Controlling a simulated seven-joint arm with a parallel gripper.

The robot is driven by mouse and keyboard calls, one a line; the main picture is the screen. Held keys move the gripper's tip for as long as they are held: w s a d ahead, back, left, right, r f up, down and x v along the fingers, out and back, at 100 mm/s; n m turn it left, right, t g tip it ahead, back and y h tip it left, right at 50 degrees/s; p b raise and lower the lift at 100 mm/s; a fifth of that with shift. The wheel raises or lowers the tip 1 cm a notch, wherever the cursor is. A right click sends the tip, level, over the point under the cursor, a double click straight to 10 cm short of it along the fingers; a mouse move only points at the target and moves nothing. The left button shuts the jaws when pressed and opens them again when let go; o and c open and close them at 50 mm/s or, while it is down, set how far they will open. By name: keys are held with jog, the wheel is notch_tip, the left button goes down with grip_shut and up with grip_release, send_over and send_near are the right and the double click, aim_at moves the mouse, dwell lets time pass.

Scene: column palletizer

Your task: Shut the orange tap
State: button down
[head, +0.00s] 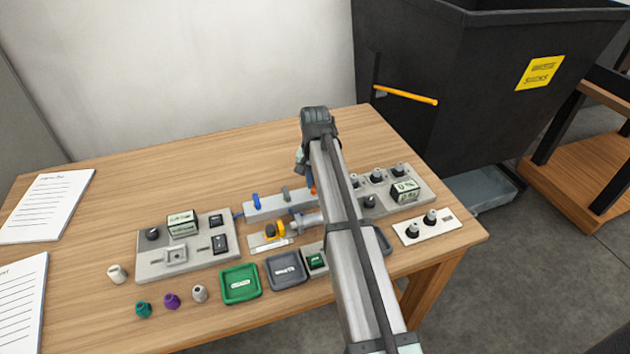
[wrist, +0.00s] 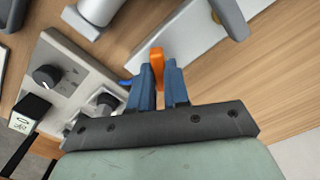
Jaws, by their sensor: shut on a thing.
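The orange tap (wrist: 157,62) shows in the wrist view as a bright orange handle on a pale grey bar (wrist: 190,48). My gripper (wrist: 158,78) has its two blue fingers shut on this handle, one on each side. The lower part of the handle is hidden between the fingers. In the head view only a small orange bit of the tap (head: 313,190) shows beside my arm, which covers most of it. The bar (head: 271,202) also carries a blue tap (head: 256,201) and a grey tap (head: 287,193). I cannot tell the orange handle's exact angle to the bar.
A panel with black knobs (head: 415,185) stands to the right of the bar, and another panel (head: 160,268) to the left. Green (head: 240,299) and grey (head: 287,285) trays lie in front. The table is clear behind the bar. A black bin (head: 480,60) stands beyond.

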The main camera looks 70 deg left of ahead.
jog(key=shift+n, duration=3.1)
jog(key=c, duration=1.1)
grip_release()
notch_tip(320, 180, up, 14)
jog(key=shift+f, duration=0.1)
